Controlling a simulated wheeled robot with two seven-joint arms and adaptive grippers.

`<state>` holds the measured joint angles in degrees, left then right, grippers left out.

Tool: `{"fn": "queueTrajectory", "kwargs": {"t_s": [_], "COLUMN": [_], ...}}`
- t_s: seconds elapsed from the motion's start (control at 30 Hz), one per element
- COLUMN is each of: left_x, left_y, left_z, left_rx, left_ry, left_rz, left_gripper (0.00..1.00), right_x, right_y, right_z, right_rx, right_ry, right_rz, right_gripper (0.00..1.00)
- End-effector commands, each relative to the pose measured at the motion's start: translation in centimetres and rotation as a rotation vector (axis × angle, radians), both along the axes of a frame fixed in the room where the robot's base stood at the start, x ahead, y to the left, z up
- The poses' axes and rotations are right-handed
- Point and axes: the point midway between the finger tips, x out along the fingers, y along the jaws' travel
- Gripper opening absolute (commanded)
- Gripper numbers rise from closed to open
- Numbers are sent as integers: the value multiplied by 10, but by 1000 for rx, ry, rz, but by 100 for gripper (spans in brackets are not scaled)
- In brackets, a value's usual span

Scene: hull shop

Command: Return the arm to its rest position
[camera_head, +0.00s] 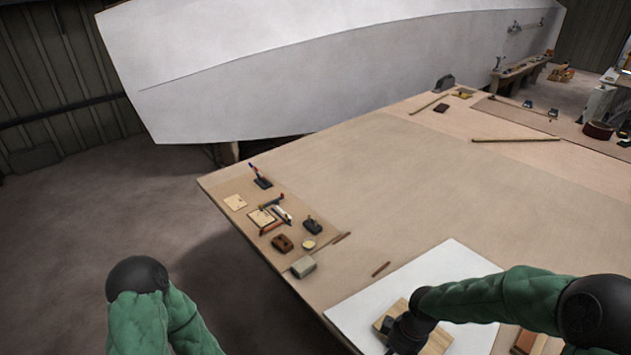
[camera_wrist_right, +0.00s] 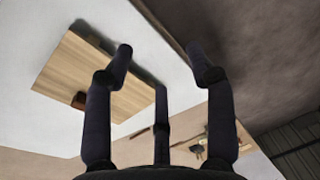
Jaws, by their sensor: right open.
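My right arm, in a green sleeve, reaches in from the right in the head view. Its dark gripper (camera_head: 404,335) is over a wooden board (camera_head: 437,341) on a white sheet (camera_head: 365,307). In the right wrist view the gripper's fingers (camera_wrist_right: 165,65) are spread open with nothing between them. The wooden board (camera_wrist_right: 75,75) lies beyond the fingers, to the left, with a dark piece on it. My left arm shows at the bottom left of the head view, away from the table. Its gripper is out of the picture.
The large table (camera_head: 340,190) has a wide bare middle. Small tools and blocks, including a grey block (camera_head: 303,267), lie along its left edge. A long thin stick (camera_head: 515,139) lies at the far right. A white hull (camera_head: 310,70) stands behind the table.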

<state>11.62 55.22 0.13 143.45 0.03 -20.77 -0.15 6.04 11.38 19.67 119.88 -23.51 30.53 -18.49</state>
Motion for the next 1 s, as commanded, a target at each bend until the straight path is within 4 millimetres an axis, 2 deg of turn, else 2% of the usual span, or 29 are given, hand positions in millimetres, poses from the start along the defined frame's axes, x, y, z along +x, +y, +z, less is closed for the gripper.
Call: {"fn": "queueTrajectory", "kwargs": {"t_s": [0.27, 0.4, 0.6, 0.8, 1.0], "left_x": [0, 0, 0, 0, 0], "left_y": [0, 0, 0, 0, 0], "left_z": [0, 0, 0, 0, 0], "left_rx": [0, 0, 0, 0, 0], "left_ry": [0, 0, 0, 0, 0], "left_rz": [0, 0, 0, 0, 0], "left_gripper": [52, 52, 52, 52, 52], "right_x": [-23, -42, -74, -99, -103], "right_y": [46, 70, 92, 99, 99], "right_z": [-66, -102, -147, -173, -177], "right_rx": [125, 180, 211, 203, 200], "right_ry": [52, 84, 127, 148, 148], "right_rz": [-192, -342, -565, -718, -742], "right_gripper": [56, 56, 56, 56, 56]}}
